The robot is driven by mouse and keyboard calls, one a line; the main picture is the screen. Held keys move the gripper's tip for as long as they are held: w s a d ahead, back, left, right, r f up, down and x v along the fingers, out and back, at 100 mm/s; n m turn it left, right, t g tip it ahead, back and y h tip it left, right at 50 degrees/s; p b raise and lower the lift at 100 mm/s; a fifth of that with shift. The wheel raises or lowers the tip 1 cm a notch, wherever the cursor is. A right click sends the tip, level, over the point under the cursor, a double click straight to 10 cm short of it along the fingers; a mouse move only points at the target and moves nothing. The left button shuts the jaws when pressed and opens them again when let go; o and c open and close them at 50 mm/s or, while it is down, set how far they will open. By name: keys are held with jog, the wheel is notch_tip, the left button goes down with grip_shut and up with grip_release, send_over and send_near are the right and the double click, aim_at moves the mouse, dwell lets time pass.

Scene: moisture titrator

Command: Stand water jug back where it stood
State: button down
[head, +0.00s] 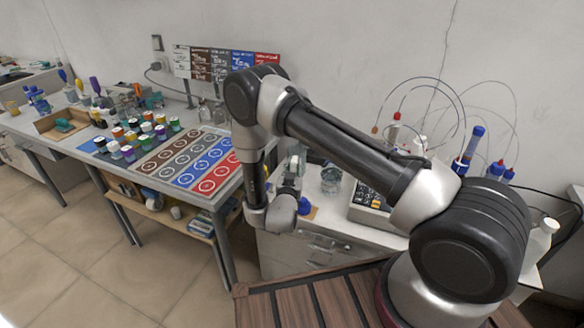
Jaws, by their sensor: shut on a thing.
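The water jug (331,179) looks like a clear glass vessel, upright, just right of my wrist at the left end of the right-hand bench. My gripper (299,164) is small in the view and partly hidden by my own wrist and arm. It is shut on the jug, though the finger contact is not clear. I cannot tell whether the jug's base touches the bench top or hangs just above it.
A blue-based item (304,206) on a small orange mat stands close by the jug. A keypad instrument (369,197) is to its right, with blue-capped bottles (472,144) and thin tubing behind. The left bench (120,170) carries several jars and coloured mats.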

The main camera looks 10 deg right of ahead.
jog(key=shift+f, duration=2.85)
jog(key=shift+f, duration=0.3)
jog(key=c, duration=1.2)
grip_release()
jog(key=c, duration=0.3)
jog(key=shift+c, duration=0.2)
